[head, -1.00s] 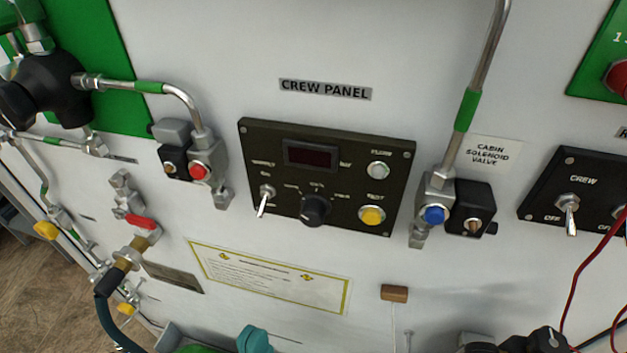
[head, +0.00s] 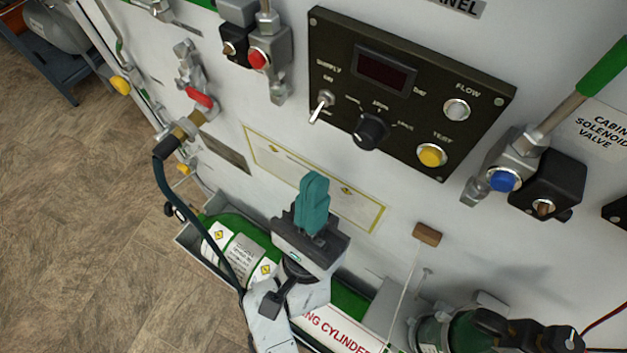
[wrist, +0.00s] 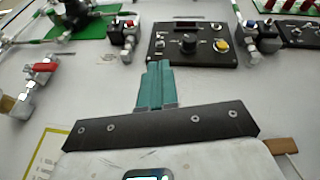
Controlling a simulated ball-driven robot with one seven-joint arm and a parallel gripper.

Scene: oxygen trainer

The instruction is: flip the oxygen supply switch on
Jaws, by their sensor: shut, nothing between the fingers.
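The oxygen supply switch (head: 322,105) is a small silver toggle on the black crew panel (head: 400,40), below the "SUPPLY" lettering and left of the black knob (head: 370,131). Its lever points down and slightly left in the head view. It is small at the panel's left in the wrist view (wrist: 159,45). My gripper (head: 314,185) has teal fingers that are shut and empty. It is below the panel, in front of the yellow-bordered placard, apart from the switch. In the wrist view the fingers (wrist: 158,70) point up toward the panel's left part.
A red-button valve (head: 259,58) is left of the panel and a blue-button valve (head: 504,179) is right of it. A yellow button (head: 432,155) sits on the panel. A green cylinder (head: 240,225) lies below. A wooden block (head: 427,234) hangs on a cord.

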